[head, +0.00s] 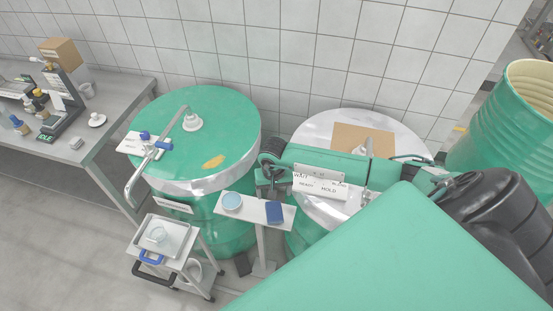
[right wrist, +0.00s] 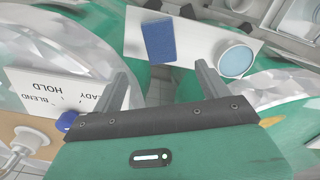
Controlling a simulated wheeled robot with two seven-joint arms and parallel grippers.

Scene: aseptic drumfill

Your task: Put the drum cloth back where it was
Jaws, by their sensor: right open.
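A dark blue folded rectangle (head: 275,212), which looks like the drum cloth, lies on a narrow white shelf (head: 254,209) in front of the two drums. It also shows in the right wrist view (right wrist: 158,40), flat on the shelf and just beyond the fingertips. My right gripper (right wrist: 161,72) is open and empty, with its fingers pointing towards the shelf and cloth. In the head view my right arm reaches in from the right across the right drum (head: 325,214). The left drum (head: 190,106) has a yellow-brown patch (head: 213,161) on its lid. My left gripper is not in view.
A round light-blue dish (head: 232,201) sits at the shelf's left end. A metal handle (head: 137,186) with blue parts overhangs the left drum. Cards reading READY and HOLD (head: 320,187) and a tan square (head: 363,139) are on the right drum. A small trolley (head: 182,263) stands front left.

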